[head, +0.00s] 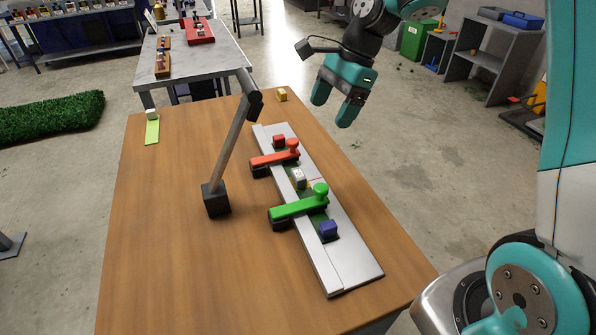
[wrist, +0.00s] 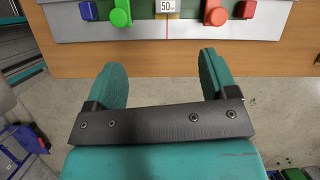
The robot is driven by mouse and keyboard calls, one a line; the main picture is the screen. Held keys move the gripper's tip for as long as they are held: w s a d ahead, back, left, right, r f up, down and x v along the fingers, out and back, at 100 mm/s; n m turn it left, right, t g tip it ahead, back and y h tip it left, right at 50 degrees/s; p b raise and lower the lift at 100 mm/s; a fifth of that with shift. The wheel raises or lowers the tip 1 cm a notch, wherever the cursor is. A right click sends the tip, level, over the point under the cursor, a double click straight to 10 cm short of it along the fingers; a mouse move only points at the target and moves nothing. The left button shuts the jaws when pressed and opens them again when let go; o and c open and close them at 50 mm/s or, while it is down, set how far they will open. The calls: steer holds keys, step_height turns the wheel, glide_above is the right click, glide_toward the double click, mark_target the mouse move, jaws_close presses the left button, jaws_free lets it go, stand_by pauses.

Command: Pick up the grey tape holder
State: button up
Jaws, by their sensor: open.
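A small grey block labelled "50" (head: 299,178) sits in the middle of the metal fixture, between the red and green clamps; it also shows at the top of the wrist view (wrist: 167,6). Another small pale grey block (head: 152,114) sits at the end of a light green strip (head: 152,131) on the table's far left. I cannot tell which is the tape holder. My gripper (head: 334,104) is open and empty, above and beyond the table's right edge, apart from both blocks. In the wrist view its spread fingers (wrist: 162,70) have nothing between them.
The fixture (head: 349,226) carries a red clamp (head: 275,159), a green clamp (head: 298,208), a red cube (head: 279,141) and a blue cube (head: 328,229). A dark post (head: 231,142) stands left of it. A yellow block (head: 281,94) lies at the far edge. The table's left side is clear.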

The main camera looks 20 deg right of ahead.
steer(key=w+d+m, duration=0.1)
steer(key=m, duration=0.1)
glide_above(301, 173)
steer(key=d, duration=0.3)
step_height(301, 173, down, 12)
steer(key=shift+a+r+p, duration=0.1)
steer(key=shift+a+p, duration=0.05)
steer(key=shift+p, duration=0.3)
steer(key=shift+p+x, duration=0.65)
steer(key=shift+x, duration=2)
steer(key=shift+a, duration=0.2)
steer(key=c, duration=1.1)
steer(key=shift+o, duration=0.2)
steer(key=shift+r, duration=0.15)
